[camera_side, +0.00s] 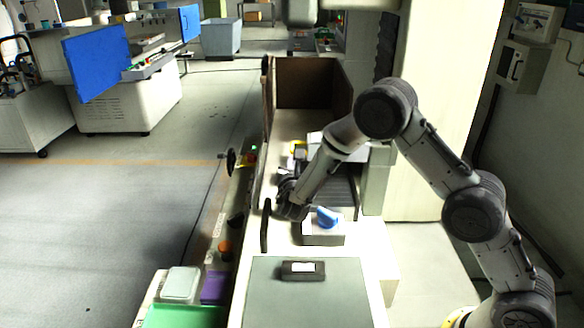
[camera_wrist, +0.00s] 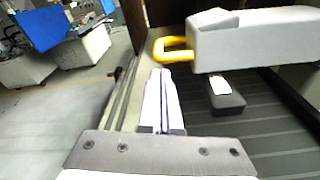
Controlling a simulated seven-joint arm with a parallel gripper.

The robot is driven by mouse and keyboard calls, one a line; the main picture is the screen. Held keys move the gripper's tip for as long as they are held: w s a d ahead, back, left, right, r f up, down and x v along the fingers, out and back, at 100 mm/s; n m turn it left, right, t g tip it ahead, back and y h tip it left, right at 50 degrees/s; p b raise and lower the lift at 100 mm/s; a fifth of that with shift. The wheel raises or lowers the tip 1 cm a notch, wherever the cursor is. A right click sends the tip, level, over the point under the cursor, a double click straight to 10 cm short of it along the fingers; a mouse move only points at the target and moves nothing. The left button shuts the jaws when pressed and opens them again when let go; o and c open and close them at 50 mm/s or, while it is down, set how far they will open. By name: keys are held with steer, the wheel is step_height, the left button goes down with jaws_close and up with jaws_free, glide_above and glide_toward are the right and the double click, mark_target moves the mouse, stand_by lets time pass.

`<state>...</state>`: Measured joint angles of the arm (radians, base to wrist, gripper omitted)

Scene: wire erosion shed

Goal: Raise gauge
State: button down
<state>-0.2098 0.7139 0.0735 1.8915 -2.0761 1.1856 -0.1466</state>
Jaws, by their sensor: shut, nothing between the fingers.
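My gripper (camera_wrist: 161,76) is shut and empty in the wrist view, its two pale fingers together. In the side view my wrist is over the left side of the machine bed, and the fingers cannot be made out. I cannot tell for sure which thing is the gauge. A dark block with a white face (camera_wrist: 226,94) lies on the grooved bed, right of my fingers and apart from them. A similar dark block with a white label (camera_side: 303,270) lies on the grey mat (camera_side: 340,305) in the side view.
A pale housing (camera_wrist: 255,38) with a yellow handle (camera_wrist: 172,50) stands ahead and right of my fingers. A white box (camera_side: 181,284), purple block (camera_side: 214,288) and green tray (camera_side: 184,317) are at front left.

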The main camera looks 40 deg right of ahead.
steer(key=shift+r, duration=0.1)
stand_by(0.3)
steer(key=shift+r+m, duration=0.5)
steer(key=shift+r, duration=0.8)
steer(key=s+d+r+m+t, duration=0.1)
steer(key=s+d+r+m, duration=0.4)
steer(key=r, duration=0.5)
steer(key=s+d+r+m+t, duration=0.1)
steer(key=s+d+r+m, duration=0.4)
steer(key=r, duration=0.5)
steer(key=shift+s+d+r+y, duration=0.3)
steer(key=shift+d+r, duration=0.05)
steer(key=shift+r, duration=0.05)
steer(key=shift+s, duration=0.1)
